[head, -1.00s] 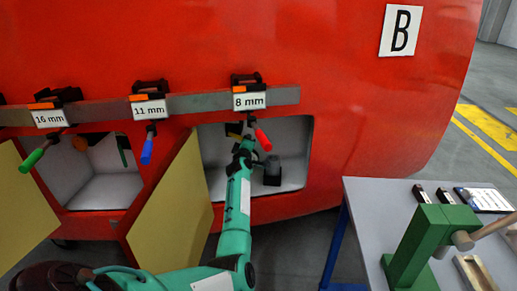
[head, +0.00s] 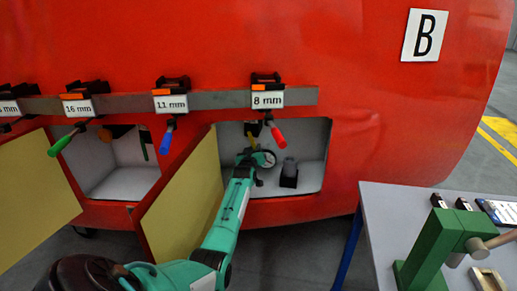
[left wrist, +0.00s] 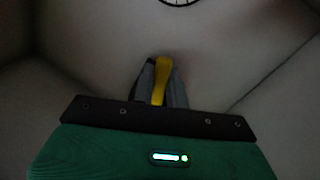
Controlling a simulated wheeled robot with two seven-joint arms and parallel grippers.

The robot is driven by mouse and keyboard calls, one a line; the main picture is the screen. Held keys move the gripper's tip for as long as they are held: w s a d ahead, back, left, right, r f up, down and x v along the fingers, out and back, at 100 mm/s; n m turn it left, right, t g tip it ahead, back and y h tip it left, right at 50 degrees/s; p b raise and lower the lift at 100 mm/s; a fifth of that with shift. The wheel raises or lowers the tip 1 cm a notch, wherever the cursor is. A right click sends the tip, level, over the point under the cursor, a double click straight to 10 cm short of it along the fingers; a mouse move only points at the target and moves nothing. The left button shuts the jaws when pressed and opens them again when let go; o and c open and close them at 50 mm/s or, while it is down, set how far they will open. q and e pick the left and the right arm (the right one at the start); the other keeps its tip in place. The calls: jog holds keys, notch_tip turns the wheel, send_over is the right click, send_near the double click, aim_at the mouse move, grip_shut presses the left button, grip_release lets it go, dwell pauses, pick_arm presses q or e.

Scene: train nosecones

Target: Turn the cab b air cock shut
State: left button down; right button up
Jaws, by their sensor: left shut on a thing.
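My left gripper (head: 246,158) is inside the open compartment (head: 316,180) of the red nosecone marked B (head: 425,36). In the left wrist view its grey fingers are shut on a yellow handle (left wrist: 162,80), which stands between them. In the head view a yellow piece (head: 252,142) shows just above the gripper, and I take it for the air cock's handle. The cock's body is hidden or too dark to make out. A round white gauge (head: 265,159) is just right of the gripper; its rim (left wrist: 181,2) shows in the left wrist view. My right gripper is not in view.
A red-handled tool (head: 277,138) hangs from the 8 mm holder in front of the opening. A dark grey block (head: 289,175) stands on the compartment floor. A yellow door (head: 185,205) is open at left. A table (head: 385,202) with a green fixture (head: 432,245) is at right.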

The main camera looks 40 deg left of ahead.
pick_arm(q)
jog(key=shift+s+a+f+m, duration=0.2)
jog(key=shift+a+m, duration=0.1)
jog(key=shift+m, duration=0.3)
jog(key=shift+s+a+m, duration=0.15)
jog(key=shift+a+m, duration=0.1)
jog(key=shift+m, duration=0.25)
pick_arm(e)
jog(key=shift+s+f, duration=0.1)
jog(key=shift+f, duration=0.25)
pick_arm(q)
jog(key=c, duration=1.4)
grip_release()
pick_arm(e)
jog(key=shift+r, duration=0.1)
